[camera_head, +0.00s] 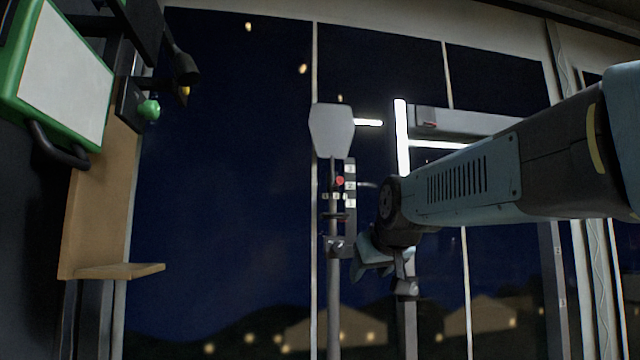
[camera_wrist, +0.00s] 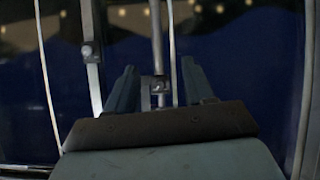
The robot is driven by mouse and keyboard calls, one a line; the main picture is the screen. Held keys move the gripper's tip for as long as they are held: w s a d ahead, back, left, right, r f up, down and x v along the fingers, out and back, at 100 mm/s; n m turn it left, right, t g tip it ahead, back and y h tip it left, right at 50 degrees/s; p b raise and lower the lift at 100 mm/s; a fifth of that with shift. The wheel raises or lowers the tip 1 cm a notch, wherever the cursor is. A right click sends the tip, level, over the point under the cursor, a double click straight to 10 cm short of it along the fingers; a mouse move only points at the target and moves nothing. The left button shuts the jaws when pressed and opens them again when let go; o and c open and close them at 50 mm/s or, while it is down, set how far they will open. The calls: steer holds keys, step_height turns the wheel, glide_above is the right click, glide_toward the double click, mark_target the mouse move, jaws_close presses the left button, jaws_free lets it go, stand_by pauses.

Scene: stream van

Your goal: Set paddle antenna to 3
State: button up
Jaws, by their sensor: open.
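The paddle antenna (camera_head: 332,130) is a pale grey flat plate on top of a thin upright pole (camera_head: 333,290) in front of the dark window. Below the plate, a dark strip (camera_head: 350,190) carries small white number labels, with a red round marker (camera_head: 340,181) beside them. The digits are too small to read surely. A clamp (camera_head: 338,245) sits on the pole lower down. My gripper (camera_head: 366,262) is just right of this clamp, partly hidden by my wrist. In the wrist view my gripper (camera_wrist: 160,88) is open, with a pole and small fitting showing between its fingers, seemingly beyond them.
A green-framed white panel (camera_head: 65,70) and a wooden shelf (camera_head: 120,270) are at left. A lit white tube (camera_head: 402,135) and grey frame stand behind my arm. Another post with a bracket (camera_wrist: 90,52) shows left in the wrist view. Space left of the pole is clear.

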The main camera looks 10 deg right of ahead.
mark_target(337, 182)
steer(key=w+d+r+n+t, duration=0.1)
steer(key=w+r+t, duration=0.2)
steer(key=w+r, duration=0.7)
steer(key=w+r+t, duration=0.3)
steer(key=w+r, duration=0.3)
steer(key=r, duration=0.7)
steer(key=w, duration=1.3)
steer(key=shift+w+d+r, duration=0.15)
steer(key=shift+w, duration=0.15)
jaws_close()
steer(key=shift+a, duration=0.25)
steer(key=shift+d, duration=0.15)
